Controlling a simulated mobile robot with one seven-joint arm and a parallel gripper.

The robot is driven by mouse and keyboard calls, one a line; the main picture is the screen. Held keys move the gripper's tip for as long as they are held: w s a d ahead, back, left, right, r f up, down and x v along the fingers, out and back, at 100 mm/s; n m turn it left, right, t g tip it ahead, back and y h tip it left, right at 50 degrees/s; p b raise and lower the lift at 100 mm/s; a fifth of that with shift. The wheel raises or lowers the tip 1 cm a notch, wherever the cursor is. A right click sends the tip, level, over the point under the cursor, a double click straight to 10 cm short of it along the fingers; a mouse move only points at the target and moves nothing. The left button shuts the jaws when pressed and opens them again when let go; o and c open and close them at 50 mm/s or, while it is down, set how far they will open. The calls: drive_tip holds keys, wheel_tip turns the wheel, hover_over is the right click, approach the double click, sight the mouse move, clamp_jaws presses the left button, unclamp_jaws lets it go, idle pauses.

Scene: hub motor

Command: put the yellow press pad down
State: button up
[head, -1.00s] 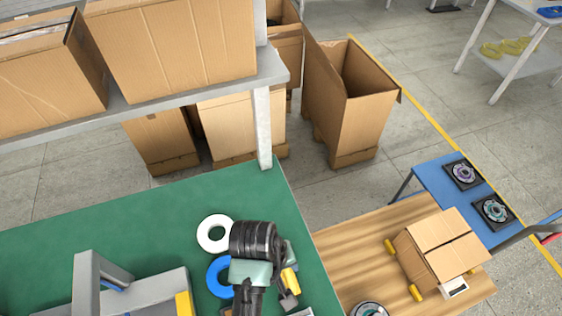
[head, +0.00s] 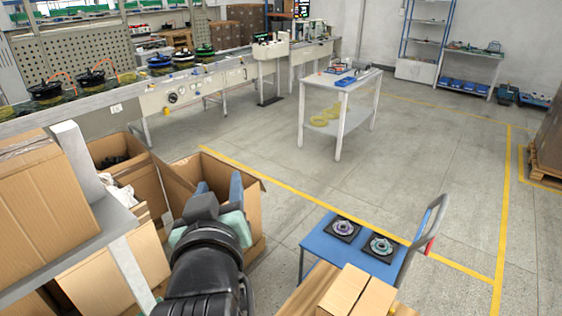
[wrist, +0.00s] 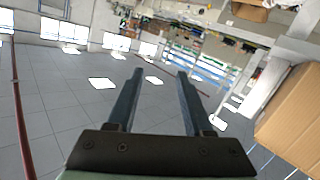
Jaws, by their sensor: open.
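My gripper (head: 219,192) is raised in the head view, in front of the open cardboard boxes. Its two dark blue fingers are apart, with nothing visible between them. The wrist view also shows my gripper (wrist: 160,76) open and empty, with floor and far-off furniture beyond it. I cannot make out the yellow press pad in either current view. The green bench top where a small yellow piece showed earlier is out of the head view.
A shelf (head: 98,237) with cartons stands at left. An open cardboard box (head: 235,172) is behind my gripper. A blue cart (head: 327,243) with two dark fixtures stands right. A white table (head: 345,92) stands farther back; open floor lies between.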

drive_tip(key=s+d+r+m+t, duration=0.1)
drive_tip(key=s+d+r+t, duration=0.2)
drive_tip(key=r, duration=0.6)
drive_tip(key=s+d+r+m+t+h, duration=0.1)
drive_tip(key=s+d+r+m+t, duration=0.1)
drive_tip(key=r, duration=0.8)
drive_tip(key=s+d+r+m+t+h, duration=0.1)
drive_tip(key=s+d+r+t, duration=0.3)
drive_tip(key=s+r+t, duration=0.2)
wheel_tip(320, 180, up, 4)
drive_tip(key=shift+s+f+b, duration=0.2)
drive_tip(key=shift+s+b, duration=0.2)
drive_tip(key=shift+s, duration=0.7)
